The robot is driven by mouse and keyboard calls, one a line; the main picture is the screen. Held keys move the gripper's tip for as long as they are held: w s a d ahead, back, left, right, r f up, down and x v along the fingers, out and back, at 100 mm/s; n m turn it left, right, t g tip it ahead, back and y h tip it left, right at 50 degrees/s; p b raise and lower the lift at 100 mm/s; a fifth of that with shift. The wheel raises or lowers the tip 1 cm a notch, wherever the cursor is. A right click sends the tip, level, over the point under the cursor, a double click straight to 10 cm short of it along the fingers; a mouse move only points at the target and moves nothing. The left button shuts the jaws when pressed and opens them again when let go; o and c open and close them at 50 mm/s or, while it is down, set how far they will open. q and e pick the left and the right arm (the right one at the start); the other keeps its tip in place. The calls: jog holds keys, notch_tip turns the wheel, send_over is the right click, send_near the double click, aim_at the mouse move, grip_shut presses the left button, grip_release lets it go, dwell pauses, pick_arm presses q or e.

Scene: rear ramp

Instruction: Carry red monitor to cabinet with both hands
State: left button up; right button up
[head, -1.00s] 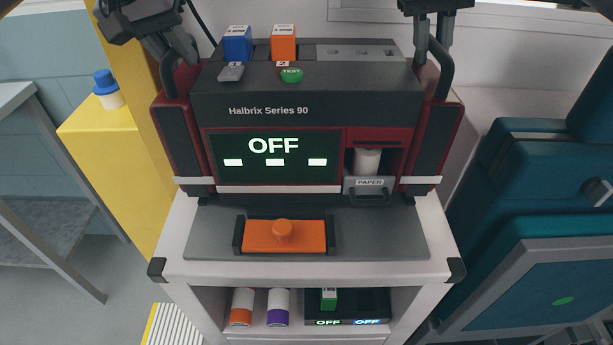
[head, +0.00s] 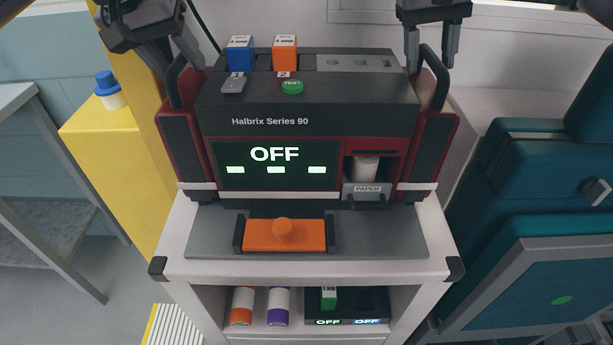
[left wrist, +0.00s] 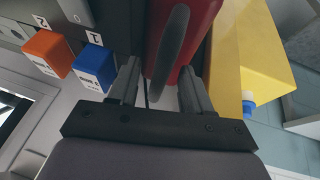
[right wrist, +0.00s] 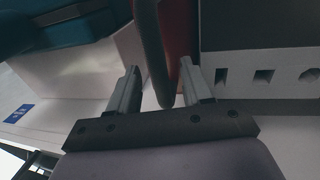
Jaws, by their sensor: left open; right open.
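The red monitor (head: 265,121), a dark box with red sides reading "Halbrix Series 90" and "OFF", rests upright on the grey top of the white cabinet (head: 300,271). It has a dark loop handle on each side. My left gripper (head: 178,60) is open at the top of the left handle (head: 184,84). In the left wrist view that handle (left wrist: 168,50) shows between the spread fingers. My right gripper (head: 431,67) is open at the right handle (head: 435,80). In the right wrist view this handle (right wrist: 152,55) lies between the fingers. Contact cannot be told.
An orange knobbed block (head: 300,236) sits in front of the monitor. Bottles (head: 243,306) and a dark device (head: 362,305) are on the cabinet's shelf. A yellow unit (head: 105,165) stands left and a teal seat (head: 530,180) right. A grey table (head: 45,205) is at far left.

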jog(key=shift+a+r, duration=0.1)
jog(key=shift+r, duration=0.45)
pick_arm(q)
jog(key=v, duration=1.1)
jog(key=shift+r, duration=0.2)
pick_arm(e)
notch_tip(320, 180, up, 6)
jog(key=a, duration=0.1)
jog(key=shift+a+r, duration=0.15)
pick_arm(q)
jog(key=shift+s, duration=0.1)
